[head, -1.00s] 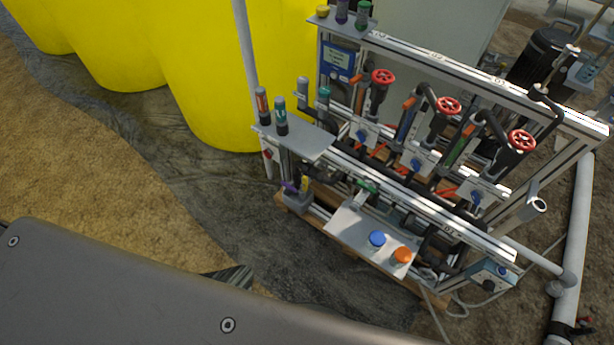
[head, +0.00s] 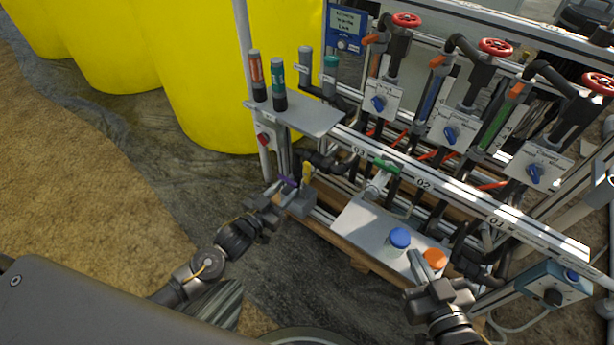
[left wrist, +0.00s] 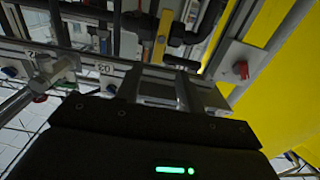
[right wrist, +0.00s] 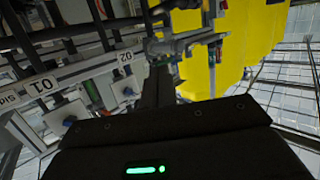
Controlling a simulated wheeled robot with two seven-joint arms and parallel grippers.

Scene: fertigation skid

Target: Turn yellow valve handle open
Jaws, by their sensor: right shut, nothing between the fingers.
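The yellow valve handle (head: 307,171) stands at the lower left end of the skid, next to a purple handle (head: 288,181). In the left wrist view the yellow handle (left wrist: 163,38) is a long upright bar ahead of the fingers, on dark pipework. My left gripper (head: 275,197) is just left of and below it in the head view, apart from it. Its fingers look open (left wrist: 160,88), with a grey block behind them. My right gripper (head: 416,262) is shut and empty beside the orange-capped jar; its fingers (right wrist: 157,88) show together in the right wrist view.
A grey shelf (head: 300,117) with bottles overhangs behind the handle. A white plate (head: 358,222) carries a blue-capped jar (head: 399,240) and an orange-capped jar (head: 434,259). A green handle (head: 385,166) and frame rail lie right. Yellow tanks (head: 205,90) stand behind.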

